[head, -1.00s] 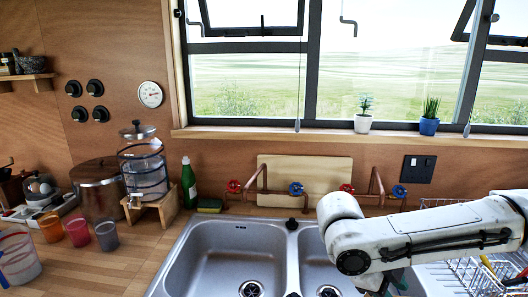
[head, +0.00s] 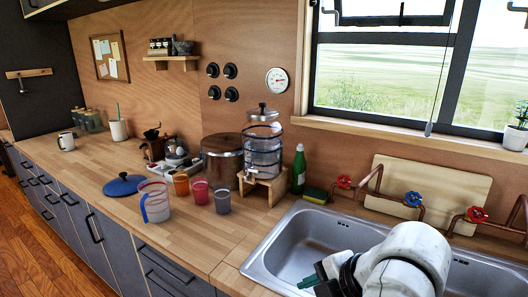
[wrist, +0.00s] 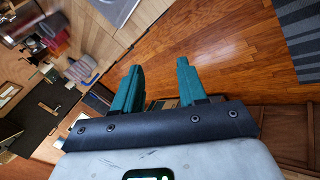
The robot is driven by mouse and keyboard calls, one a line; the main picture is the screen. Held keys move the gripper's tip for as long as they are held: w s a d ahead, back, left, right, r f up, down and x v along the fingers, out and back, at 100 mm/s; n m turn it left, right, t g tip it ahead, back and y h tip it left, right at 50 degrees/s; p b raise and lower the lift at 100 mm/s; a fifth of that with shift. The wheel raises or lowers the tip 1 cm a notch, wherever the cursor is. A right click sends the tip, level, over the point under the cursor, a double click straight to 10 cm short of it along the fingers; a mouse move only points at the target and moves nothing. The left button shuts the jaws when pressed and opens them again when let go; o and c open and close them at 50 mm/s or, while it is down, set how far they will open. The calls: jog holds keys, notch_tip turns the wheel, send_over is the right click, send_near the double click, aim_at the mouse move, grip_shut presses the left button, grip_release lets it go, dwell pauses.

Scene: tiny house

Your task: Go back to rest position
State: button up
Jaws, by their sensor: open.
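My gripper shows in the wrist view (wrist: 160,80) with two teal fingers apart and nothing between them. Behind the fingers in that view is the wood floor (wrist: 215,60). In the head view my white arm covers the lower right, over the sink, and teal finger parts (head: 312,277) show at its left side. The gripper touches no object that I can see.
The steel sink (head: 300,235) lies beside and under my arm. On the counter (head: 110,165) stand a clear pitcher (head: 154,203), coloured cups (head: 200,191), a pot (head: 221,160), a water dispenser (head: 262,150) and a green bottle (head: 298,170). The red and blue valves (head: 412,199) are behind the sink.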

jog(key=s+d+f+m+h, duration=0.1)
jog(key=s+d+f+m, duration=0.2)
jog(key=s+f+m, duration=0.45)
jog(key=s+d+f+m+h, duration=0.1)
jog(key=s+d+f+m, duration=0.3)
jog(key=f+m, duration=0.5)
jog(key=s+d+f+m+g+h, duration=0.1)
jog(key=s+d+f+m, duration=0.2)
jog(key=s, duration=0.5)
jog(key=s+d+f+m+g+h, duration=0.2)
jog(key=s+d+f+m, duration=0.2)
jog(key=s+d, duration=0.4)
jog(key=shift+s+f+g, duration=0.3)
jog(key=shift+s+f, duration=0.2)
jog(key=shift+f, duration=0.35)
